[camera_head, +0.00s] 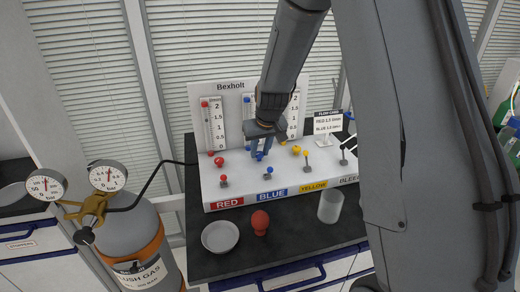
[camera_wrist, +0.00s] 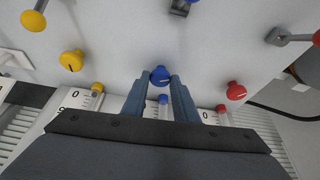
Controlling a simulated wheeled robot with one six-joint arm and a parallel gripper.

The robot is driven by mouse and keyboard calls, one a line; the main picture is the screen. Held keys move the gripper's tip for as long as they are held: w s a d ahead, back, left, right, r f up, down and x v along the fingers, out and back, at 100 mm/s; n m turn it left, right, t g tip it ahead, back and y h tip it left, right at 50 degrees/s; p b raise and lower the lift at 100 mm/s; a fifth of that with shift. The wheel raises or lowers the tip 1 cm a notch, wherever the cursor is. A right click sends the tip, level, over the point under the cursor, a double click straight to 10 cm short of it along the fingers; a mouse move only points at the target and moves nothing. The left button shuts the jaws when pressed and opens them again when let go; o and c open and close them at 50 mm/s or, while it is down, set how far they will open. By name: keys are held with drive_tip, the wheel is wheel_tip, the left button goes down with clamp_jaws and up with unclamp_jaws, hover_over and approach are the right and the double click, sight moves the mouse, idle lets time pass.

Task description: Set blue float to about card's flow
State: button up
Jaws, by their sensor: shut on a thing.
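My gripper (camera_head: 262,154) is shut on the round blue knob (camera_wrist: 160,75) at the foot of the blue flow tube; the wrist view shows a finger on each side of it. In the wrist view a blue piece (camera_wrist: 163,99) shows at the low end of the blue tube, between the fingers; I cannot tell if it is the float. In the head view the blue tube (camera_head: 247,105) is largely hidden by my arm, with blue near its top. The flow card (camera_head: 327,122) stands at the right, with RED and BLUE lines; its figures are too small to read surely.
Red (camera_head: 219,161) and yellow (camera_head: 296,149) knobs flank the blue one. Small levers, including a blue-tipped one (camera_head: 268,171), stand in front. A dish (camera_head: 220,236), a red bulb (camera_head: 260,222) and a clear beaker (camera_head: 331,206) are on the dark bench. A gas cylinder (camera_head: 130,235) stands left.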

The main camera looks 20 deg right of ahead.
drive_tip(key=shift+m+h+p, duration=0.3)
drive_tip(key=shift+m+p, duration=0.4)
drive_tip(key=shift+p, duration=0.05)
drive_tip(key=o, duration=1)
drive_tip(key=shift+r, duration=0.15)
drive_tip(key=b+v, duration=0.2)
drive_tip(key=v, duration=0.5)
drive_tip(key=shift+s+a+r, duration=0.1)
drive_tip(key=shift+r, duration=0.2)
drive_tip(key=shift+s, duration=0.1)
drive_tip(key=s+f+g, duration=0.1)
drive_tip(key=s, duration=0.7)
drive_tip(key=s+f+g, duration=0.1)
drive_tip(key=s, duration=0.8)
drive_tip(key=s+f+g, duration=0.1)
drive_tip(key=s, duration=0.7)
drive_tip(key=shift+s+a+f+n, duration=0.15)
drive_tip(key=shift+s+f+n, duration=0.15)
